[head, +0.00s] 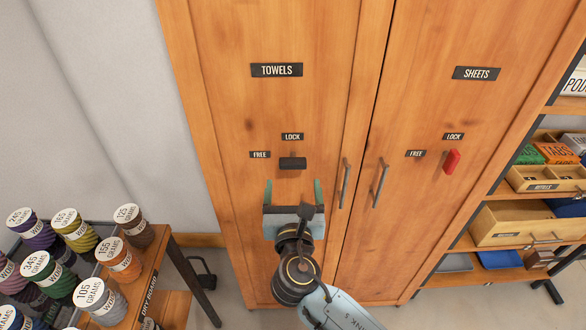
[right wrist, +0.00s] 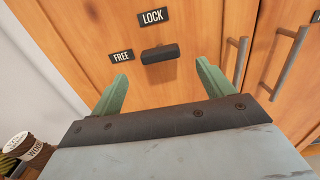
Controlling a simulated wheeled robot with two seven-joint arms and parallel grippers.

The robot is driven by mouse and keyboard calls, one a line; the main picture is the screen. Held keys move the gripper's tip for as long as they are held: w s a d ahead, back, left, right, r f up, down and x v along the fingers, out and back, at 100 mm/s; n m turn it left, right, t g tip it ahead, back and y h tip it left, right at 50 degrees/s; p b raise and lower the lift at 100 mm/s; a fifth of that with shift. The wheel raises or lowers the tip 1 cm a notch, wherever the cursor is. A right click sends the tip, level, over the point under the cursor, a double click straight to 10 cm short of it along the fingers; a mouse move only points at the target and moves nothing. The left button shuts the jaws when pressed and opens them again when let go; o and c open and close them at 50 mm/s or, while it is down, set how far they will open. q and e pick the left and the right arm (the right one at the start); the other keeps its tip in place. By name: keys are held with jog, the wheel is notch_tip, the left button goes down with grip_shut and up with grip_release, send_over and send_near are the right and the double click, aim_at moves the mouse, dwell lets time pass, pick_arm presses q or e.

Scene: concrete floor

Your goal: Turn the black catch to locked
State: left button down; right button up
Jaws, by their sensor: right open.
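The black catch (head: 293,163) is on the left cabinet door, under the TOWELS label (head: 276,70). It lies horizontally, pointing toward the FREE label (head: 260,154), with the LOCK label (head: 292,136) above it. The catch also shows in the right wrist view (right wrist: 160,54), between and beyond my fingertips. My right gripper (head: 293,186) is open and empty, just below the catch in the head view, its green fingers apart and not touching it. My left gripper is not in view.
A red catch (head: 452,162) stands nearly upright on the right door, under the SHEETS label (head: 476,73). Metal handles (head: 344,183) run beside the door seam. A rack of yarn spools (head: 99,297) stands at the left. Shelves with boxes (head: 530,222) are at the right.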

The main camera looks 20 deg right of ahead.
aim_at(293, 168)
jog(key=x, duration=0.6)
jog(key=shift+c, duration=0.4)
jog(key=c, duration=0.9)
